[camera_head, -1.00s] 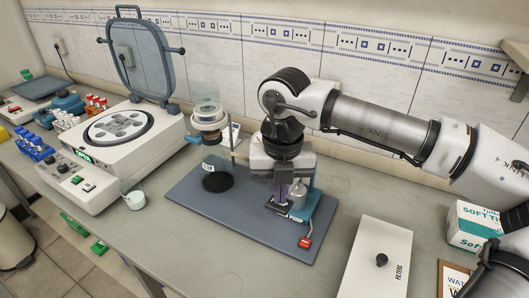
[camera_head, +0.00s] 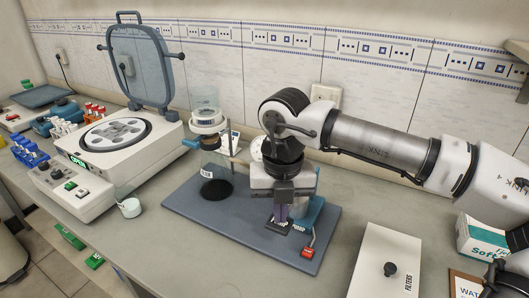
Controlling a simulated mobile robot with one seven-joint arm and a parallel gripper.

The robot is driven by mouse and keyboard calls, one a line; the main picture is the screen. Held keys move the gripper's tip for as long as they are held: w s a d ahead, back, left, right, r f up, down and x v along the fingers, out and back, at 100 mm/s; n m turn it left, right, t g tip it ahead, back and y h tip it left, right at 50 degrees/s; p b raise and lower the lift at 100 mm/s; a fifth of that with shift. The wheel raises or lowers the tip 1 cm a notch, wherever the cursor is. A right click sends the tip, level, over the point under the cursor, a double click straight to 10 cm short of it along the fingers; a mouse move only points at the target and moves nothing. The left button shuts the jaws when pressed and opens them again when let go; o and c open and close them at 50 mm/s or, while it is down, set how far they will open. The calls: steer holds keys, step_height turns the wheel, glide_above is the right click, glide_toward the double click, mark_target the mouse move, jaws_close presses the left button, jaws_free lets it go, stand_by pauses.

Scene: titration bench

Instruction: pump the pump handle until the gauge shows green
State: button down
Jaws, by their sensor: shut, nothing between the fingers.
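My gripper (camera_head: 281,222) points down over the right part of a blue-grey base board (camera_head: 185,205). Its fingers are shut with nothing between them. A blue block labelled PUMP (camera_head: 306,217) stands on the board just right of the fingers; my gripper hides part of it. I cannot make out the pump handle or whether the fingers touch it. A white round part (camera_head: 256,148), perhaps the gauge, shows partly behind my wrist; no reading or colour can be made out on it.
A glass vessel with a funnel top (camera_head: 207,122) stands at the board's left. A red tab (camera_head: 308,252) is at its front right. A centrifuge (camera_head: 120,140) with raised lid stands left, a white FILTERS box (camera_head: 388,250) right.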

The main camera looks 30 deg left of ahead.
step_height(320, 180, up, 7)
steer(key=p, duration=0.3)
steer(key=shift+p, duration=0.3)
stand_by(0.7)
step_height(320, 180, down, 8)
steer(key=b, duration=0.7)
step_height(320, 180, up, 8)
steer(key=p, duration=0.4)
steer(key=shift+r+p, duration=0.15)
steer(key=shift+p, duration=0.25)
stand_by(0.8)
step_height(320, 180, up, 5)
steer(key=p, duration=0.3)
stand_by(0.6)
